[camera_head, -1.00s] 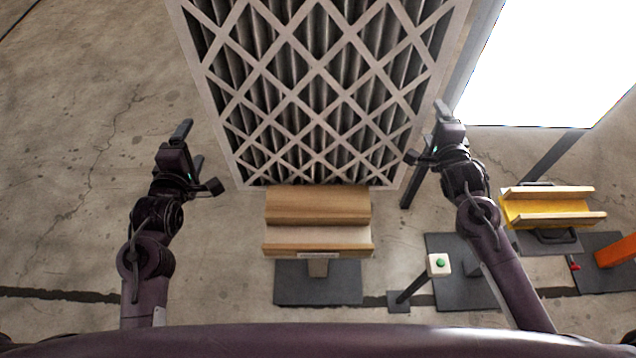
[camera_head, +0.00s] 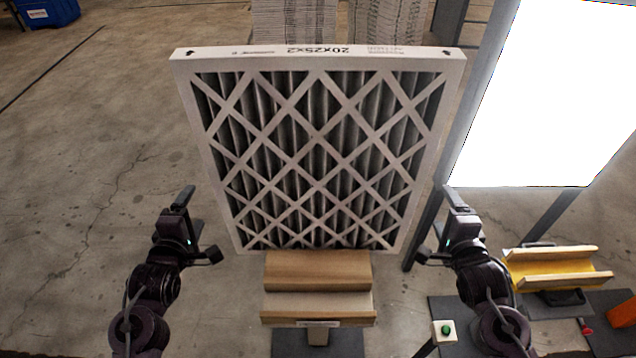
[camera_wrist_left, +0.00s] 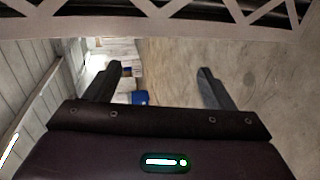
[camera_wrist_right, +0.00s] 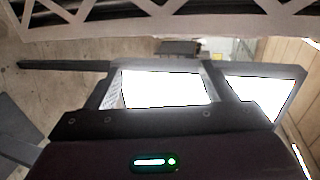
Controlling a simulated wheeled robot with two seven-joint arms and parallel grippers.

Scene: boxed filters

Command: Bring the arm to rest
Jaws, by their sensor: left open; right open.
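My left gripper (camera_head: 197,218) is open and empty, to the left of a large framed filter (camera_head: 318,153). My right gripper (camera_head: 436,222) is open and empty, to the right of the filter. The filter has a white lattice over dark pleats and stands upright in a wooden holder (camera_head: 318,303). Neither gripper appears to touch it. In the left wrist view the open fingers (camera_wrist_left: 158,88) have nothing between them, and the filter's edge crosses the top. In the right wrist view the fingers (camera_wrist_right: 155,82) are also apart, with a bright panel behind.
A bright white panel (camera_head: 550,95) on dark legs stands at the right. A yellow holder (camera_head: 560,270) and a green button box (camera_head: 444,331) are at the lower right. Stacks of filters (camera_head: 295,20) and a blue bin (camera_head: 45,12) stand behind. The left floor is clear.

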